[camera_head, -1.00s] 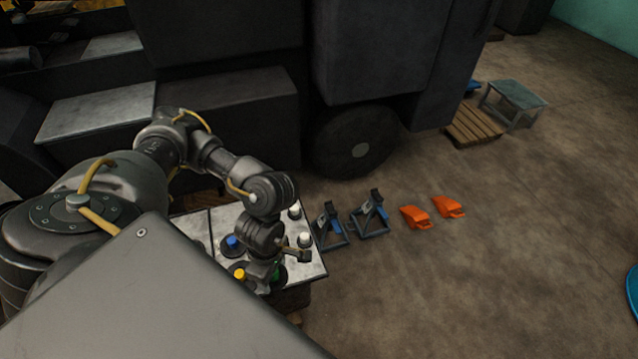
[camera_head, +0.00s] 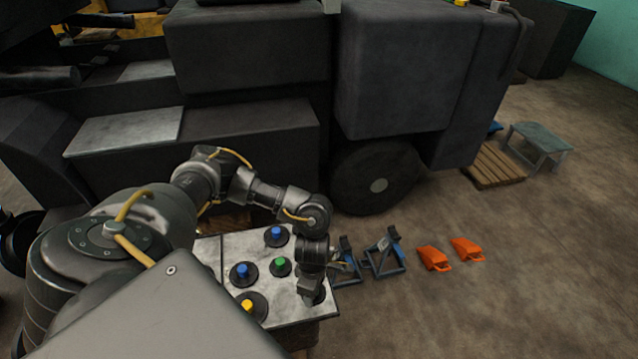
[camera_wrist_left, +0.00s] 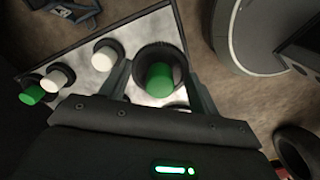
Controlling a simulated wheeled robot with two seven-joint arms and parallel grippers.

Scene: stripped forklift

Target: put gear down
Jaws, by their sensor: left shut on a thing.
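My left gripper (camera_head: 312,292) points down over the right front corner of a metal-topped table (camera_head: 212,250). In the left wrist view its fingers (camera_wrist_left: 160,88) are shut on a black gear with a green hub (camera_wrist_left: 160,80). This gear looks larger than the others; whether it touches the top I cannot tell. Other gears on the top have a blue hub (camera_head: 275,233), another blue hub (camera_head: 242,270), a green hub (camera_head: 281,267) and a yellow hub (camera_head: 247,306). White-hubbed pieces (camera_wrist_left: 104,56) show in the wrist view, hidden by my arm in the head view. My right gripper is out of view.
The dark forklift body (camera_head: 250,45) and its wheel (camera_head: 377,180) stand behind the table. To the right on the floor are blue-grey jack stands (camera_head: 385,255) and orange chocks (camera_head: 433,259). A pallet (camera_head: 492,165) lies farther back. The right front floor is clear.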

